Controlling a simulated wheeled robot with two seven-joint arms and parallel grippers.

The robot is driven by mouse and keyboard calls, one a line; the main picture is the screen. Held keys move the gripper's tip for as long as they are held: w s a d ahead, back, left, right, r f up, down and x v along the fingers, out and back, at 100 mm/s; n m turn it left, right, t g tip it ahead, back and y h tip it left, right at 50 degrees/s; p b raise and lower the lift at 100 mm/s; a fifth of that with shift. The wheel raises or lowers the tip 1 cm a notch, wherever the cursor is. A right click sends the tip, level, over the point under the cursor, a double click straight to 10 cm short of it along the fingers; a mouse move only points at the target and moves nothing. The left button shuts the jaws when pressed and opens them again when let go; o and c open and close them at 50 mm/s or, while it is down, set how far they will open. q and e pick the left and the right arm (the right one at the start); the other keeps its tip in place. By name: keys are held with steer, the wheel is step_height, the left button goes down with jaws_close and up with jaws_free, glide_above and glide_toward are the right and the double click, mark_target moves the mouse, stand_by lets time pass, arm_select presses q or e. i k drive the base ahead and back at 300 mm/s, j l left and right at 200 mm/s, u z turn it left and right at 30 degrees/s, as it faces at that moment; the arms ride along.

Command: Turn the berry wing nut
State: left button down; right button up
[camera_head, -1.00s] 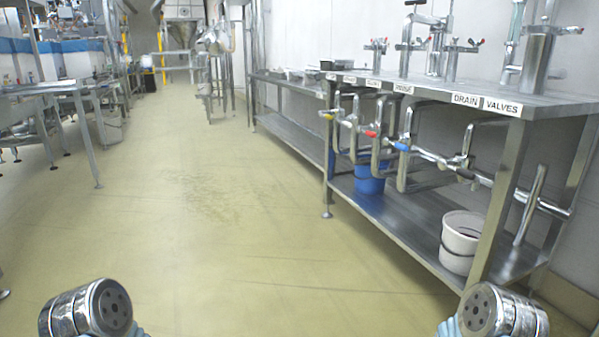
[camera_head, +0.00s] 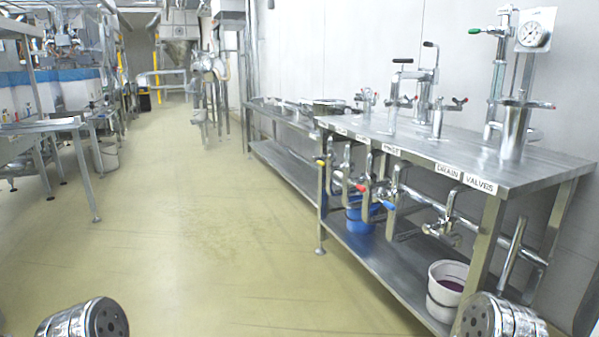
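No part is clearly identifiable as the berry wing nut. A red handle (camera_head: 361,187) also sits on the pipes below the bench top. My grippers are not in view. Only round metal ends of my arms show at the bottom left and bottom right, apart from the bench fittings.
A white bucket (camera_head: 436,304) with purple contents and a blue bucket (camera_head: 354,222) stand on the lower shelf. Drain pipes with coloured valves run under the bench's front edge. A gauge (camera_head: 535,34) stands at the back right. The yellow floor (camera_head: 200,240) is open.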

mark_target(410, 100)
steer(key=i+j+z, duration=0.25)
steer(key=i, duration=0.3)
steer(key=i+j+z, duration=0.3)
steer(key=i+j, duration=0.15)
steer(key=i, duration=0.1)
